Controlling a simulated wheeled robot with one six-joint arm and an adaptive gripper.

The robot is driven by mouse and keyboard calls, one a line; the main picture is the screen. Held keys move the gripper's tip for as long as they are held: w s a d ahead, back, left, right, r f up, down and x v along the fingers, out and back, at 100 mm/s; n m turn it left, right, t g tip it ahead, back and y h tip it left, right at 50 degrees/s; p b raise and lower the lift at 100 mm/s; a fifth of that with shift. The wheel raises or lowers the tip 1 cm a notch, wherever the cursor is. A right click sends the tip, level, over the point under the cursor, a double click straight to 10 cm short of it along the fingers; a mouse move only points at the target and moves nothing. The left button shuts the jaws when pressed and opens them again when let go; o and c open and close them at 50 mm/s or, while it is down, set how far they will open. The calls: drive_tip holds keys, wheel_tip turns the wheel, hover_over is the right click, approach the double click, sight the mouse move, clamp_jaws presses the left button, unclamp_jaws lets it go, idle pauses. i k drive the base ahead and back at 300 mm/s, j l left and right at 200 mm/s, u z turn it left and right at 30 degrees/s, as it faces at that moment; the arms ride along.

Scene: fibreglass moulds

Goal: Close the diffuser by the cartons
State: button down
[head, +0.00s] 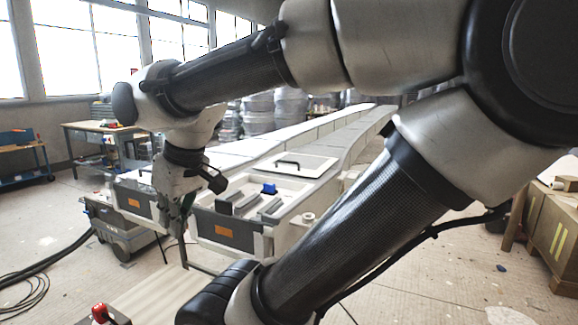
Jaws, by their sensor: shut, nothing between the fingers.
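I cannot tell for sure which part is the diffuser. A pale box-like unit with a dark front and an orange label (226,231) stands at the near end of a long pale bench. Its top is open and shows grey blocks (246,201) and a blue piece (269,188). Behind it lies a pale panel with a black handle (294,165). A second dark front with an orange label (134,203) is to the left, partly hidden by my arm. My gripper (177,228) points down between the two fronts, shut and empty. Whether it touches either front is unclear.
A carton-like box with yellow stripes (556,232) stands at the right edge. A wooden table (90,126) and a blue cart (22,152) are at the left. A hose (45,266) lies on the floor. Wrapped rolls (258,112) stand behind.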

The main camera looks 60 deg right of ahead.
sight(309, 166)
drive_tip(key=k+z, duration=0.2)
drive_tip(key=z, duration=1.1)
drive_tip(key=j+z, duration=0.15)
drive_tip(key=z, duration=0.5)
drive_tip(key=i+l+u, duration=0.1)
drive_tip(key=l, duration=0.4)
drive_tip(key=i+l+u, duration=0.15)
drive_tip(key=l, duration=0.3)
drive_tip(key=i+l+u, duration=0.1)
drive_tip(key=l, duration=0.4)
drive_tip(key=i+l+u, duration=0.4)
drive_tip(key=i+l, duration=0.35)
drive_tip(key=i+l+u, duration=0.15)
drive_tip(key=i, duration=0.35)
drive_tip(key=j, duration=0.05)
